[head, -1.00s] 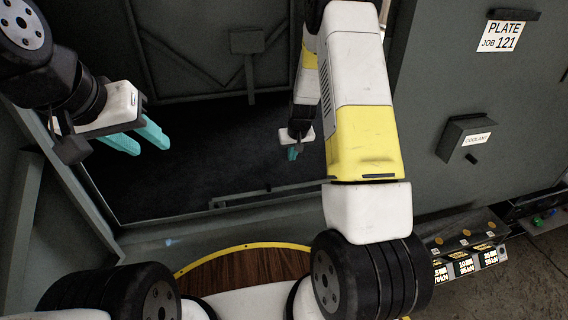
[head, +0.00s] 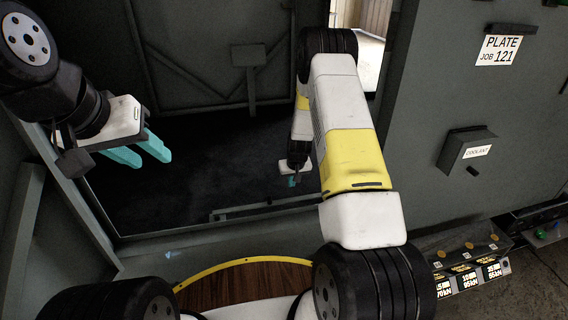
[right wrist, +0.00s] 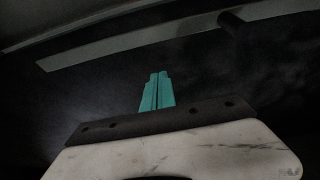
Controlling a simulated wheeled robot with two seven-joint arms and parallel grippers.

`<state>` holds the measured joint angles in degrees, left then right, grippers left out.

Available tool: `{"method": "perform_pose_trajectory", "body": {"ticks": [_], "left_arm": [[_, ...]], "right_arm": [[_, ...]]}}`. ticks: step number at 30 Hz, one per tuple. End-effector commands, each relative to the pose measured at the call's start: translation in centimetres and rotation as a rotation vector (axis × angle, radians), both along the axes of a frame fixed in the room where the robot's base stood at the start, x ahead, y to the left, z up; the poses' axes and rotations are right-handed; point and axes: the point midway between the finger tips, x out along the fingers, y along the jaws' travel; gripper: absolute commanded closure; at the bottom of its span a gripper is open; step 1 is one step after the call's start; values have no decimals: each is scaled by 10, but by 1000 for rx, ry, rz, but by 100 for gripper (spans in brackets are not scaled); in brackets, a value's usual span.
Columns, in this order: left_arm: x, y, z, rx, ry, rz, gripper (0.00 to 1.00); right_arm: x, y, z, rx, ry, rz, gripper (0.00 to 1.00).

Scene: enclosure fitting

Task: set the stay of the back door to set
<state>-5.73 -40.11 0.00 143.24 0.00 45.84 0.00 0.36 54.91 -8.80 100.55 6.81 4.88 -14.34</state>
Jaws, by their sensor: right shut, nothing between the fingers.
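The dark panel with diagonal bracing (head: 195,45) at the far side of the enclosure looks like the back door. A small plate on a post (head: 248,55) stands against it; I cannot tell whether this is the stay. My right gripper (head: 292,182) reaches into the enclosure, small and partly hidden by my arm. In the right wrist view its teal fingers (right wrist: 158,78) are together and empty. A pale bar with a dark round peg (right wrist: 232,24) lies beyond them, apart from the fingers. My left gripper (head: 153,161) is open and empty at the left, above the enclosure's near left edge.
A low rail (head: 265,208) runs along the enclosure's near side. A coolant box (head: 468,150) and a job plate sign (head: 499,50) are on the wall at right. The dark floor (head: 220,160) inside looks clear.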

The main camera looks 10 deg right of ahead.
Motion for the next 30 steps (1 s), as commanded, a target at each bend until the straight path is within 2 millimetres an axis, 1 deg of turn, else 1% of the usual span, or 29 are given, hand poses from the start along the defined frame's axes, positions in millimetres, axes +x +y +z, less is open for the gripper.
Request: {"method": "perform_pose_trajectory", "body": {"ticks": [1,5,6,9,13,18,30], "left_arm": [[0,0,0,0,0,0,60],[0,0,0,0,0,0,60],[0,0,0,0,0,0,60],[0,0,0,0,0,0,60],[0,0,0,0,0,0,60],[0,0,0,0,0,0,60],[0,0,0,0,0,0,60]], "right_arm": [[2,0,-11,0,3,0,100],[10,1,-32,1,3,1,100],[2,0,-28,1,2,0,100],[-13,0,-27,1,1,-1,100],[-25,-1,-27,1,1,-1,100],[-31,-1,-27,1,0,1,100],[-33,-1,-27,1,0,-8,100]]}}
